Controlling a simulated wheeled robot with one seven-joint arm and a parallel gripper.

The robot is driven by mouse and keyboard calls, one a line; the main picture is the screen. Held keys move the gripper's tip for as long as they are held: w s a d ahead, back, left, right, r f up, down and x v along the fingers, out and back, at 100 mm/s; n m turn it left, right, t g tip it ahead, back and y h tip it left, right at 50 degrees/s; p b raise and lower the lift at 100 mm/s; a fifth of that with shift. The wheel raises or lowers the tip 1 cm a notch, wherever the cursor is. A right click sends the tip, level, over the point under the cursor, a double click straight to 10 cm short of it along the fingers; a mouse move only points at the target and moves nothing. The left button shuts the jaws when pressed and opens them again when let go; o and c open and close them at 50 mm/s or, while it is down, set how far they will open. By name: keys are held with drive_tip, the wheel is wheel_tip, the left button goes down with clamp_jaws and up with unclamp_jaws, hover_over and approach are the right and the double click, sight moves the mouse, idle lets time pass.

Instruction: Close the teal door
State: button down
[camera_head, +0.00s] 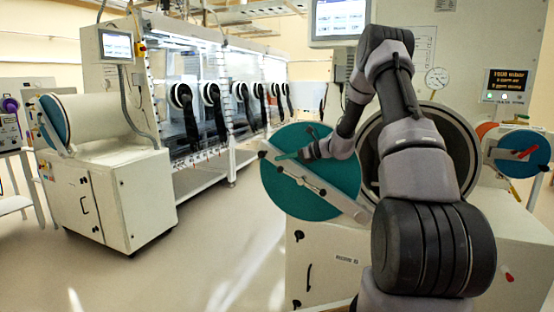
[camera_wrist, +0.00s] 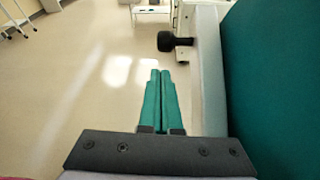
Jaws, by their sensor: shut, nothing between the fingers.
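The teal door (camera_head: 285,195) is a round disc with a pale bar across it. It stands swung open to the left of the round chamber opening (camera_head: 462,140), which my arm partly hides. My gripper (camera_head: 280,156) is in front of the door's upper part in the head view; I cannot tell whether it touches. In the wrist view the teal fingers of my gripper (camera_wrist: 160,75) are together with nothing between them. The teal door fills the right side there (camera_wrist: 280,70), beside a pale bar (camera_wrist: 211,70) with a black knob (camera_wrist: 172,41).
A white cabinet (camera_head: 325,262) stands below the door. Another cabinet (camera_head: 105,200) with a teal disc (camera_head: 55,122) is at the left. A glovebox row (camera_head: 210,100) with black gloves runs behind. The floor (camera_head: 200,265) at lower left is clear.

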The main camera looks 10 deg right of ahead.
drive_tip(key=x, duration=0.7)
